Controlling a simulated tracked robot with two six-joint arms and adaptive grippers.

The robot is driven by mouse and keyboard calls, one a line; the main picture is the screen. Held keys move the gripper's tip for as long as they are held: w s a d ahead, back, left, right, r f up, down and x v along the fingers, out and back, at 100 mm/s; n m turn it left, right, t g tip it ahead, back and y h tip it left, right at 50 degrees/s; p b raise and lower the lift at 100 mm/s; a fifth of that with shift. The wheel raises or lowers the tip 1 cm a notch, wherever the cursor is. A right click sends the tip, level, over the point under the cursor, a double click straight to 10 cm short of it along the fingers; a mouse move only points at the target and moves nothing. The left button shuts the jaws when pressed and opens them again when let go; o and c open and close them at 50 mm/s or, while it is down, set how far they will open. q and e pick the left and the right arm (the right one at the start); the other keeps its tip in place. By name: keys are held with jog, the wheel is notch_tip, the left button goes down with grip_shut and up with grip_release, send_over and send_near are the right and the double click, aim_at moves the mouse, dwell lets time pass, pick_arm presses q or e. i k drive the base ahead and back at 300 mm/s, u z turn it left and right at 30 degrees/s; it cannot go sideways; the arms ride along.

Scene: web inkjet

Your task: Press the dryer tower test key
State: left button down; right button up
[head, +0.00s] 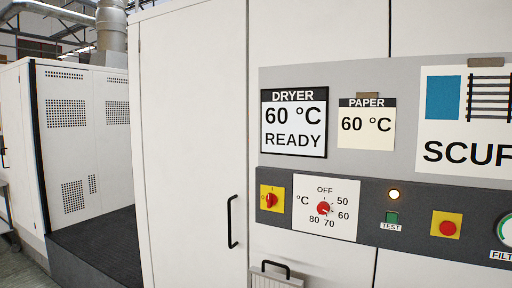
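The test key is a small green square button (392,217) on the dark control strip (375,195) at the right of the head view. A white label (391,227) reading TEST sits just under it. The dryer display (293,122) reads DRYER 60 °C READY. A red-pointer temperature dial (323,208) is left of the key and points toward 60. Neither of my grippers shows in this view.
A paper card (366,123) reads PAPER 60 °C. Black door handles (233,222) stick out below. A dark platform (100,248) lies at left.

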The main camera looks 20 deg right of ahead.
aim_at(392, 218)
jog(key=u, duration=1.35)
jog(key=i, duration=0.1)
jog(key=z, duration=2.8)
